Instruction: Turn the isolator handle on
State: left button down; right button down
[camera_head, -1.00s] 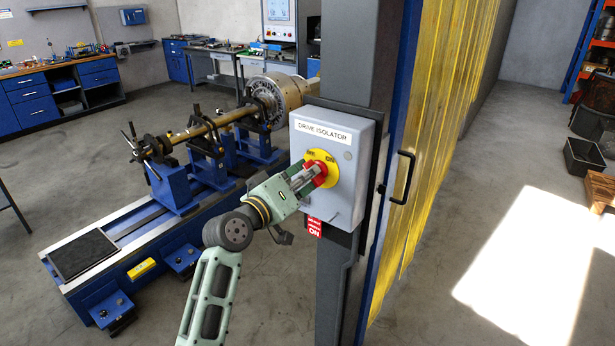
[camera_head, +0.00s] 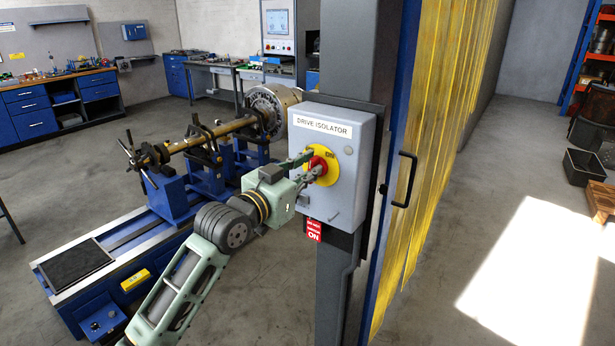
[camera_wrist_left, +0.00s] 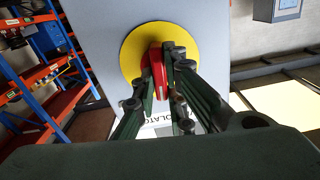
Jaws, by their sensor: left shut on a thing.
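The grey drive isolator box (camera_head: 336,198) is fixed to a dark post. On its front is a yellow disc (camera_head: 330,176) marked ON, with a red handle (camera_head: 321,160) at its centre. My left gripper (camera_head: 315,163) reaches in from the left and is shut on the red handle. In the left wrist view, the gripper's fingers (camera_wrist_left: 161,66) stand on either side of the red handle (camera_wrist_left: 156,72), in front of the yellow disc (camera_wrist_left: 133,57). A finger covers the disc's left part in the head view. The right gripper is out of view.
A yellow strip curtain (camera_head: 437,130) and a door handle (camera_head: 404,178) are right of the post (camera_head: 350,50). The blue rotor bench (camera_head: 170,200) stands behind my left arm. A red tag (camera_head: 313,231) hangs below the box.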

pick_arm(q)
jog(key=shift+s+d+m, duration=0.1)
jog(key=shift+m, duration=3.6)
jog(key=shift+f, duration=0.1)
jog(key=c, duration=1.8)
grip_release()
jog(key=v, duration=1.2)
jog(key=shift+d, duration=0.1)
